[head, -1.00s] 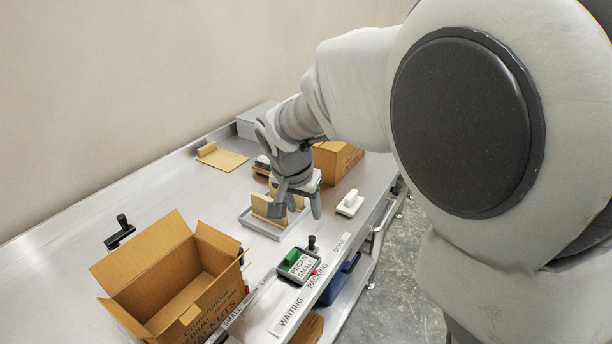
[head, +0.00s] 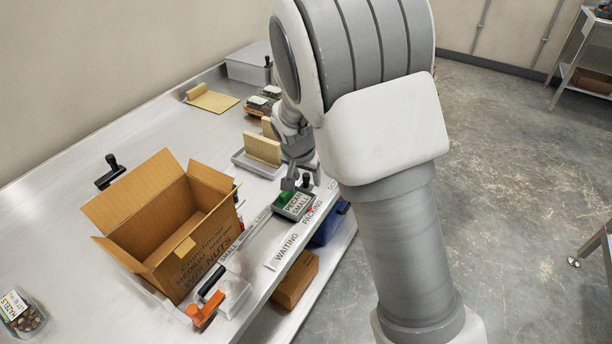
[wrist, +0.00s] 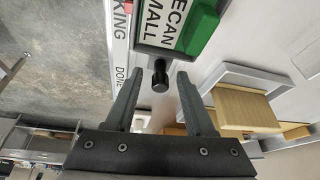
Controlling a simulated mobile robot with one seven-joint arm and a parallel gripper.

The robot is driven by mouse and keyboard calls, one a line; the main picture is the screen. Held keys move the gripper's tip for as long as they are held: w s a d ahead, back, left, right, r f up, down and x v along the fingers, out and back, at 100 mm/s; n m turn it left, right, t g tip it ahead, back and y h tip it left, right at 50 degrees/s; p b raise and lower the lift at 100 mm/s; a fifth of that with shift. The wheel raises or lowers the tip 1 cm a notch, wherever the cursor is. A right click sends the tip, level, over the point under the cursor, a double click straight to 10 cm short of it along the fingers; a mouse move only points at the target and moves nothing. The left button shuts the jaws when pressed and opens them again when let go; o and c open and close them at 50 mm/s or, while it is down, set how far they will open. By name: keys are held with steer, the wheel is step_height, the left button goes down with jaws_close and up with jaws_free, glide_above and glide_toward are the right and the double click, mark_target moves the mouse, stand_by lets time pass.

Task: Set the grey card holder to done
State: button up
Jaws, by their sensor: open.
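The grey card holder (head: 284,208) sits on the table's front edge beside the PACKING label (head: 312,214). It bears a "PECAN SMALL" card (head: 296,204), a green block (head: 285,197) and an upright black knob (head: 306,181). In the wrist view the knob (wrist: 160,75) appears between the fingertips of my gripper (wrist: 160,82), with a gap on both sides. My gripper (head: 299,178) is open and empty, close above the holder in the head view. The WAITING label (head: 286,247) lies nearer the camera. The DONE label (wrist: 121,78) shows left of the fingers in the wrist view.
A grey tray (head: 240,159) with a tan block (head: 263,149) stands behind the holder. A small red marker (head: 309,209) is by PACKING.

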steer(key=shift+c, duration=0.2)
jaws_close()
stand_by(1.3)
